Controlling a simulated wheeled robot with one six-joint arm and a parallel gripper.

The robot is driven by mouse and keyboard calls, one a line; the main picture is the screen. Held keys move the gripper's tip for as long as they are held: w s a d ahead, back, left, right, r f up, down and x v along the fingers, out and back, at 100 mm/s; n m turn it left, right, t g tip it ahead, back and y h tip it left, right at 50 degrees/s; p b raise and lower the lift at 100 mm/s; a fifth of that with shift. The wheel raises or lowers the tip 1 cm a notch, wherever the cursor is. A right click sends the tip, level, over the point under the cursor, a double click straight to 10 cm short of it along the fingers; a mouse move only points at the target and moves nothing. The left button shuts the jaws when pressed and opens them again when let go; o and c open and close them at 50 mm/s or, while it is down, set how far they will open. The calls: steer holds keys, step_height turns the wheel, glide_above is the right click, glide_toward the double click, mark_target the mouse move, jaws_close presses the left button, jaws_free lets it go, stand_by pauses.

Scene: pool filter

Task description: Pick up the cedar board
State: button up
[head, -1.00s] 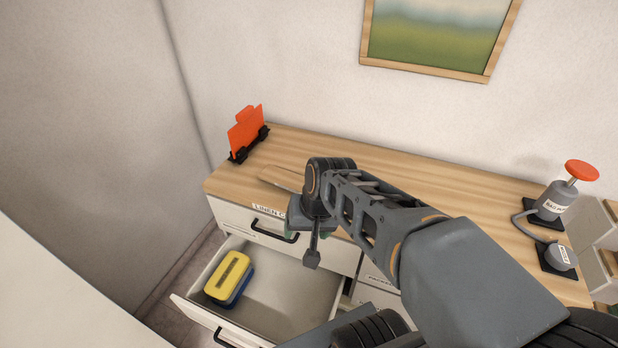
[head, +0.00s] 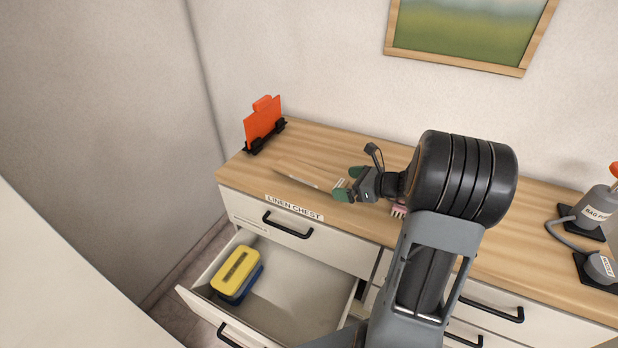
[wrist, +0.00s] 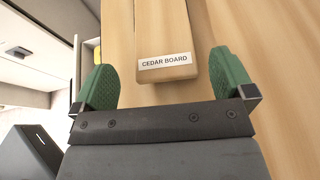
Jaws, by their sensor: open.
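The cedar board (wrist: 160,25) is a pale wooden board lying on the wooden top of the chest, with a white label reading CEDAR BOARD near its end in the wrist view. In the head view the board (head: 308,177) is hard to tell from the similar wood below it. My gripper (wrist: 165,74) is open, its green fingertips on either side of the board's labelled end, with gaps on both sides. In the head view my gripper (head: 343,190) is at the board's right end, low over the top. I cannot tell its exact height.
An orange panel in a black stand (head: 263,122) is at the left back. Below, an open drawer (head: 295,290) holds a yellow and blue block (head: 237,273). A small pink item (head: 398,211) lies beside my wrist. A grey pump-like device (head: 590,212) is at the right.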

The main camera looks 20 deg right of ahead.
mark_target(328, 180)
steer(key=x, duration=0.5)
steer(key=shift+w+a, duration=0.1)
steer(key=shift+w, duration=0.25)
steer(key=c, duration=1)
steer(key=shift+r, duration=0.1)
